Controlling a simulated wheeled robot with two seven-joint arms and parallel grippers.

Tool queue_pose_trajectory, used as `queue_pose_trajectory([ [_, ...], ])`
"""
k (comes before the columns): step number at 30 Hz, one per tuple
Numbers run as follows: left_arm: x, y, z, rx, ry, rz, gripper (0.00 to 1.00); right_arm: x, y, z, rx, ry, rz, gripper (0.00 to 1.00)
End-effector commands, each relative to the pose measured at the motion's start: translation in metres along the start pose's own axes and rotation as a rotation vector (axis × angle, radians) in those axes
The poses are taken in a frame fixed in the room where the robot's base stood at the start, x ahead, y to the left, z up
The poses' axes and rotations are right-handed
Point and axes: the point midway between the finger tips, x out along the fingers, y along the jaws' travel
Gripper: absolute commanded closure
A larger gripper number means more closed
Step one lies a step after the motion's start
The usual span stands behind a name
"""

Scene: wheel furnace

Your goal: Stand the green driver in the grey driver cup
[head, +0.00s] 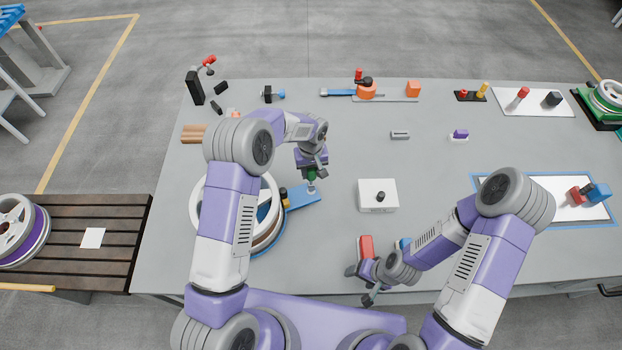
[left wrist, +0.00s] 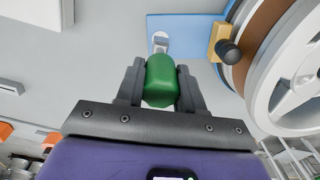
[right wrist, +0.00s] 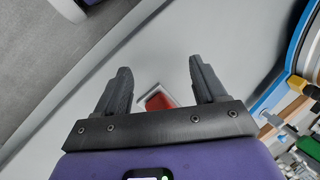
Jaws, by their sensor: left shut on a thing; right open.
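The green driver (left wrist: 160,82) is held between the fingers of my left gripper (left wrist: 160,90), which is shut on its thick handle. In the head view the green handle (head: 311,174) shows just under my left gripper (head: 311,168). A small grey piece (head: 311,188), which looks like the driver cup, is on a blue plate (head: 305,197) just below the driver; it also shows in the left wrist view (left wrist: 160,43). The driver's tip is hidden, and I cannot tell whether it touches the grey piece. My right gripper (head: 360,284) is open and empty near the table's front edge.
A white wheel (head: 197,205) lies beside the blue plate, under my left arm. A white box with a black knob (head: 370,203) stands to the right. A red block (head: 366,246) lies near my right gripper. The table's middle is mostly clear.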

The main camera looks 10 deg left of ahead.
Motion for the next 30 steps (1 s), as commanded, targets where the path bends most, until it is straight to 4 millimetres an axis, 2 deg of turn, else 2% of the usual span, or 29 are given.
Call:
queue_pose_trajectory([
  [16,-0.029,0.0,0.0,0.001,0.001,0.0,1.0,-0.014,-0.005,0.001,0.0,0.0,0.0,0.3],
  [30,-0.031,0.0,0.0,0.0,0.001,0.0,1.0,-0.015,-0.005,0.001,0.0,0.0,0.0,0.3],
])
